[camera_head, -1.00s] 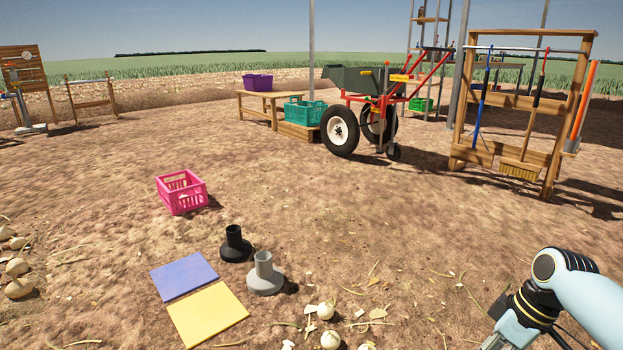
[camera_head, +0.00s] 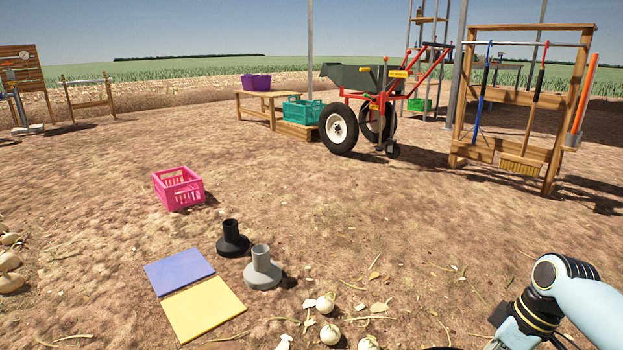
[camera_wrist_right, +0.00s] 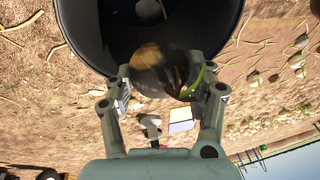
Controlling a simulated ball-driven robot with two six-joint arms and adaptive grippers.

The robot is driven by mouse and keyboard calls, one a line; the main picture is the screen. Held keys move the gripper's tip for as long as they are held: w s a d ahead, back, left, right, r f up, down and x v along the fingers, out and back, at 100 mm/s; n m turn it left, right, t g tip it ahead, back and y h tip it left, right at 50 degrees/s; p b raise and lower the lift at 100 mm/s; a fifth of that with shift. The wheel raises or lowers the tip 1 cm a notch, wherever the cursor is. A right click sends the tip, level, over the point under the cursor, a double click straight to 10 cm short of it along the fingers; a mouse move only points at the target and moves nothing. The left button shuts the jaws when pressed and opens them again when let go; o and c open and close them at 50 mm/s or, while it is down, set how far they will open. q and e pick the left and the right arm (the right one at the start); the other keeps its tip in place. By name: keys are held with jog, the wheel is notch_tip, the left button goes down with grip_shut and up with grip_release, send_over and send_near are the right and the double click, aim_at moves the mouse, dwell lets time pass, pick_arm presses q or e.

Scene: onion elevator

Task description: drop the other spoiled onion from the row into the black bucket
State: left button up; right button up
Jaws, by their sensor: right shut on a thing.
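My right gripper (camera_wrist_right: 163,84) is shut on a spoiled onion (camera_wrist_right: 158,62), brown with dark patches, in the right wrist view. The onion overlaps the mouth of the black bucket (camera_wrist_right: 85,35), which fills the top of that view. I cannot tell how high it is above the rim. A pale thing (camera_wrist_right: 150,10) shows inside the bucket. In the head view my right arm comes in at the lower right and its fingers are cut off by the bottom edge. Pale onions (camera_head: 327,304) lie on the soil at the bottom middle. My left gripper is not in view.
A pink crate (camera_head: 179,188), a black pedestal (camera_head: 232,240), a grey pedestal (camera_head: 262,270), a blue mat (camera_head: 178,271) and a yellow mat (camera_head: 203,309) are on the ground at left. A wheelbarrow (camera_head: 350,78) and tool rack (camera_head: 551,155) stand farther back. Open soil lies between.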

jog(key=o, duration=1.3)
jog(key=v, duration=1.2)
